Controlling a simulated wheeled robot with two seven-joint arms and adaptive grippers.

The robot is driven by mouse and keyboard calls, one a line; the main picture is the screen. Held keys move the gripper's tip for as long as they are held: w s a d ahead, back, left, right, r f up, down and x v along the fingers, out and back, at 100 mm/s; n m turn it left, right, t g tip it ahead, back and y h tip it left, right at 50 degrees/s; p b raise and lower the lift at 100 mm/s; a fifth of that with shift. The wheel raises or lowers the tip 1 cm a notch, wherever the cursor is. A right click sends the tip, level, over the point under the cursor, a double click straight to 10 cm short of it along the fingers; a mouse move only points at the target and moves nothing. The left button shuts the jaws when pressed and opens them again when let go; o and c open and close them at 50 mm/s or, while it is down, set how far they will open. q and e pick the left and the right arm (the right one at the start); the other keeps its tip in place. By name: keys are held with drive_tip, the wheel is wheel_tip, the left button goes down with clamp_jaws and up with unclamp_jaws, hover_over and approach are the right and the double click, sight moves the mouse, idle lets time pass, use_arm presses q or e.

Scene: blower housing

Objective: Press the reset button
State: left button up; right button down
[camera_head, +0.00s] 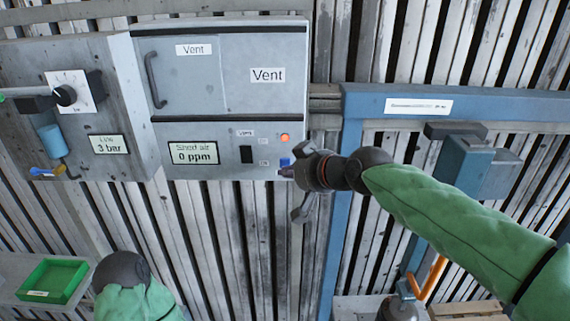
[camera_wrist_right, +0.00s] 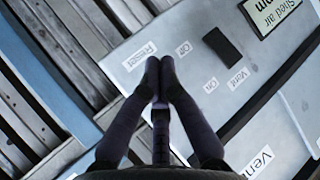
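The grey vent control panel (camera_head: 225,135) carries a small blue button (camera_head: 285,162) at its lower right, below a lit orange-red lamp (camera_head: 285,138). My right gripper (camera_head: 287,173) is at the panel's lower right corner, its tip just below the blue button. In the right wrist view its two fingertips (camera_wrist_right: 159,64) are together, with nothing seen between them. They lie beside the "Reset" label (camera_wrist_right: 140,56) and hide the button there. Whether they touch it I cannot tell. Of my left arm only a green sleeve and dark joint show at the lower left; its gripper does not show.
A black rocker switch (camera_head: 246,154) sits left of the button, beside the "Shed air 0 ppm" display (camera_head: 193,153). A handled vent door (camera_head: 180,75) is above. A blue frame (camera_head: 352,150) stands to the right. A green tray (camera_head: 52,281) lies at the lower left.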

drive_tip(key=shift+w, duration=0.25)
idle(0.6)
drive_tip(key=shift+w, duration=0.2)
drive_tip(key=shift+w, duration=0.45)
idle(0.8)
drive_tip(key=shift+s, duration=0.15)
drive_tip(key=shift+s+b, duration=0.4)
drive_tip(key=shift+s, duration=0.35)
drive_tip(key=s, duration=0.5)
drive_tip(key=shift+b, duration=0.35)
